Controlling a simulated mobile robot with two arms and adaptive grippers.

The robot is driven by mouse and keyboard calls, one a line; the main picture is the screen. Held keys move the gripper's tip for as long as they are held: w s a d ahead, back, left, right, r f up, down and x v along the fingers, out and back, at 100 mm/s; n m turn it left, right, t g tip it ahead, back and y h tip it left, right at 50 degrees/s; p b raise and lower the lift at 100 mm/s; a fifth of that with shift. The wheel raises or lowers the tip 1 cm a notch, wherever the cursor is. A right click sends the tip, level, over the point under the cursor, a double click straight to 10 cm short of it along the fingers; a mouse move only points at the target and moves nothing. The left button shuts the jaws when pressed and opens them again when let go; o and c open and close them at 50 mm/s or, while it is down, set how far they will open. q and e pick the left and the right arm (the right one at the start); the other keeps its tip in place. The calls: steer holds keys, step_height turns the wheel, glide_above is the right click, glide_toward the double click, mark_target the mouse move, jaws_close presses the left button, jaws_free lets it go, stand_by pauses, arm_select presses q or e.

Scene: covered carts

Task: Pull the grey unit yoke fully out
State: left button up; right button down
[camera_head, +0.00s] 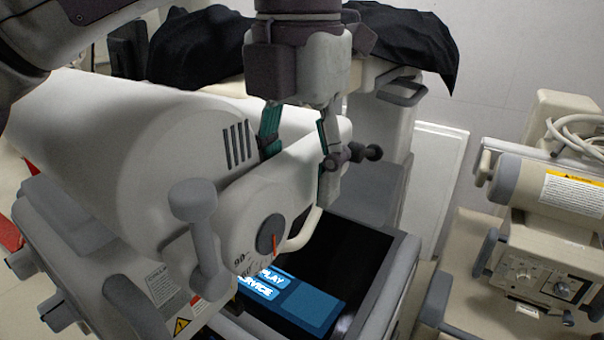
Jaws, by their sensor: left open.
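The grey unit is a large off-white rounded housing (110,130) across the left and middle, with a dial (270,235) and red pointer on its near end. I cannot tell for sure which part is the yoke. A grey knob on a stem (193,200) stands out at the front, and a pale curved handle (303,232) sits right of the dial. My left gripper (300,165) points down over the right end of the housing, fingers apart. I cannot tell whether it touches anything; the housing partly hides its tips. My right gripper is out of view.
A dark open bay with a blue lit screen (300,300) lies below the housing, framed by a grey rim (390,285). Black cloth (415,45) covers a cart behind. Another unit (555,190) with cables stands at the right. Floor shows between the carts.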

arm_select(q)
step_height(320, 180, up, 7)
steer(key=shift+s+r, duration=0.1)
stand_by(0.4)
